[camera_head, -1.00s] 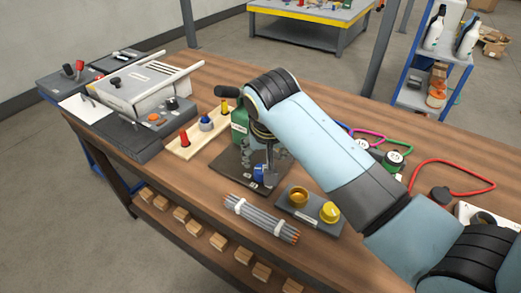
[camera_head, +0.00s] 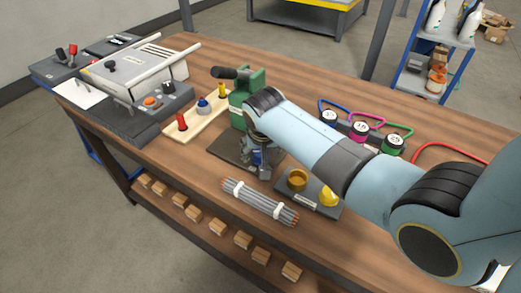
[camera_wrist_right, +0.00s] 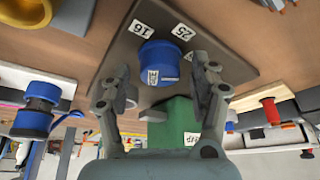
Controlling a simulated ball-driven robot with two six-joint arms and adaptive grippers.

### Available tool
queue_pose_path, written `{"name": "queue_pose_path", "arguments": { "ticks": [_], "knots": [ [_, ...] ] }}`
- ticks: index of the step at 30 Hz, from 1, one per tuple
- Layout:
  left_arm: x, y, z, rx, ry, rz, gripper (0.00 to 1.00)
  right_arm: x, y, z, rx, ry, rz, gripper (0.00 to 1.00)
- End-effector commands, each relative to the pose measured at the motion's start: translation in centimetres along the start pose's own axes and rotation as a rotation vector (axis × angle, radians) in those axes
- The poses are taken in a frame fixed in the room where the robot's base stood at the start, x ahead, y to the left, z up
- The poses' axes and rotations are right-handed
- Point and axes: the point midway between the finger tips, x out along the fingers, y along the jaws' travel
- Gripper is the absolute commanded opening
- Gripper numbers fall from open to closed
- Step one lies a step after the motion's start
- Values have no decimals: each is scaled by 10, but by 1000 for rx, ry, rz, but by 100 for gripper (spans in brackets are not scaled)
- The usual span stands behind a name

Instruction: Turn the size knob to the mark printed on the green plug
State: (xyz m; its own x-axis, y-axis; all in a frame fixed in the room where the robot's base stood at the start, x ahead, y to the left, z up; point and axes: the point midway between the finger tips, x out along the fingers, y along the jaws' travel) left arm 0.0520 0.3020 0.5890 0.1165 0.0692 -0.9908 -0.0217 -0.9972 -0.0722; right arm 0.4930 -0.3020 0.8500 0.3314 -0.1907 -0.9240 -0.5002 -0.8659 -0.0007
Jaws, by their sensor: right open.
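The blue size knob (camera_wrist_right: 158,62) sits on a dark plate (camera_wrist_right: 118,62) beside white labels reading 16 (camera_wrist_right: 138,28) and 25 (camera_wrist_right: 182,33). A small white label is on the knob; its pointer direction is unclear. My right gripper (camera_wrist_right: 160,82) is open, with a finger on each side of the knob; contact cannot be told. In the head view the knob (camera_head: 259,156) is partly hidden by this gripper. The green plug (camera_head: 393,142), on a green cord, has a white top that seems to read 25. My left gripper is not in view.
A green pump body (camera_head: 246,88) stands behind the plate. Pink (camera_head: 361,129) and blue (camera_head: 329,118) plugs stand beside the green one. A peg board (camera_head: 196,122) is to the left.

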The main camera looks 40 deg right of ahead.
Motion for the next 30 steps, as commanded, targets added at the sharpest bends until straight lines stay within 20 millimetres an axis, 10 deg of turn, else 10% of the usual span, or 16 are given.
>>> {"name": "queue_pose_path", "arguments": {
  "ticks": [15,30],
  "knots": [
    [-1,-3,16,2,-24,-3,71,0,0,0,0,0,0,7],
    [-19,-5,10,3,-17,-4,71,-3,2,-2,-141,-1,-56,7]
  ]
}}
